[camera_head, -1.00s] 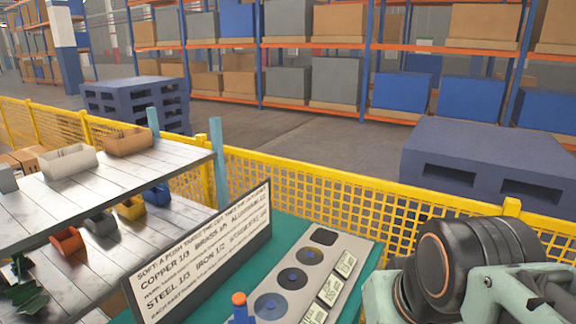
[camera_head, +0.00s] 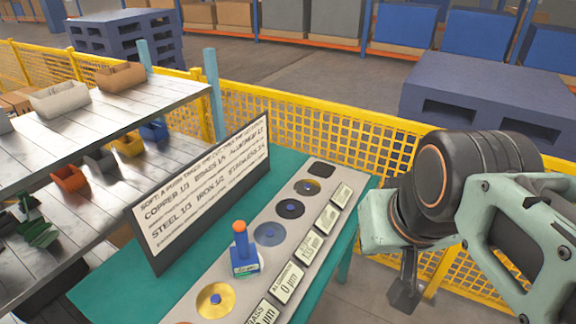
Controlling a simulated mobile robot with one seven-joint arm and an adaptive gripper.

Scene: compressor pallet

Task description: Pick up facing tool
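A small upright blue tool with an orange top (camera_head: 244,248) stands on the long grey strip (camera_head: 205,285) on the teal table. It looks like the facing tool; no label names it. It has a blue block base with a pale label. My gripper (camera_head: 405,292) shows only in part, as a dark piece below my pale green arm at the right. It is well to the right of the blue tool and apart from it. The fingers are mostly hidden, so their opening does not show.
Several round discs (camera_head: 291,208) and printed cards (camera_head: 288,283) lie along the strip. A white sign board (camera_head: 205,190) stands behind it. A metal shelf with small bins (camera_head: 70,178) is at the left. Yellow mesh fence (camera_head: 300,130) runs behind the teal table (camera_head: 110,285).

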